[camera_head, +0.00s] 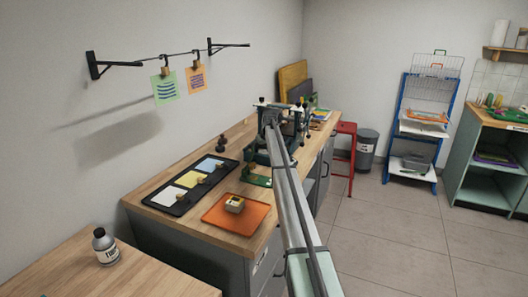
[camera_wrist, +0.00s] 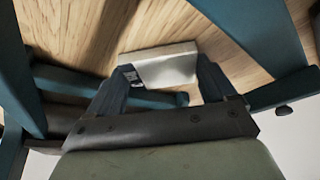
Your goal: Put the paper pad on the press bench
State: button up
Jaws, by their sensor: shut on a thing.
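My gripper (camera_wrist: 163,80) is shut on a pale, off-white block, the paper pad (camera_wrist: 160,62), held between its two dark fingers in the wrist view. Wood grain shows behind the pad; I cannot tell whether the pad touches it. In the head view my arm reaches over the press bench (camera_head: 190,222), a wooden top on grey cabinets, and ends at the dark green press (camera_head: 296,120). The pad and fingertips cannot be made out there.
Teal bars (camera_wrist: 262,32) stand close around my gripper in the wrist view. A black tray (camera_head: 150,201) with coloured sheets and an orange tray (camera_head: 222,220) with a small box sit on the bench's near part. A bottle (camera_head: 105,248) stands on the nearer table.

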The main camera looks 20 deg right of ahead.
jog(key=shift+f, duration=0.1)
jog(key=o, duration=1)
jog(key=shift+c, duration=0.2)
jog(key=v, duration=1.2)
